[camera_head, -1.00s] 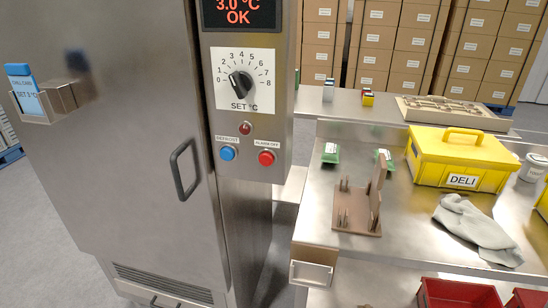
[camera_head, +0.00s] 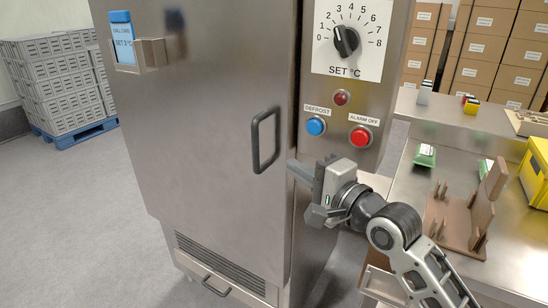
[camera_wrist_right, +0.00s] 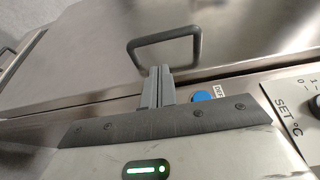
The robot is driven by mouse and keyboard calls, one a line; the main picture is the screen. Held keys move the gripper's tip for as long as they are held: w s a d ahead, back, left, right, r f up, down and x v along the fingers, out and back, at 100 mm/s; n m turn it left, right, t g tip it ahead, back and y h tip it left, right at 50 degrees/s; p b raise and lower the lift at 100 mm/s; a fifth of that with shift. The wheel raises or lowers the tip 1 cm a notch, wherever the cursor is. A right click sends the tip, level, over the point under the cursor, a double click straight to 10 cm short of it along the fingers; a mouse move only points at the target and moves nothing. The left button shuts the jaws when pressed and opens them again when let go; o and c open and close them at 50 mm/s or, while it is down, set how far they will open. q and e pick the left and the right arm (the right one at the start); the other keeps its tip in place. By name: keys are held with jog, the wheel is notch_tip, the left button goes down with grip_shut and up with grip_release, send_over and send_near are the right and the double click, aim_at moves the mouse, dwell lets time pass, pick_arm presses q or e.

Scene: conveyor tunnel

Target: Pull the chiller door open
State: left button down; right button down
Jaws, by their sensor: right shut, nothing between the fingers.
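The chiller door (camera_head: 205,160) is a large grey steel panel and looks shut against its frame. Its dark loop handle (camera_head: 256,142) stands near the door's right edge. It also shows in the right wrist view (camera_wrist_right: 165,38), just beyond the fingertips. My right gripper (camera_head: 297,168) is beside the door's right edge, to the right of and a little below the handle. In the right wrist view its fingers (camera_wrist_right: 158,75) are together and empty, apart from the handle. My left gripper is not in view.
The control panel has a dial (camera_head: 346,40), a blue button (camera_head: 316,126) and a red button (camera_head: 361,137) close above my right gripper. A steel bench (camera_head: 415,190) with a brown rack (camera_head: 455,225) stands to the right. Open floor (camera_head: 90,200) lies left of the chiller.

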aim_at(274, 155)
jog(key=x, duration=0.6)
jog(key=shift+w+a, duration=0.25)
jog(key=shift+w, duration=0.05)
jog(key=shift+w+a, duration=0.15)
jog(key=shift+w, duration=0.1)
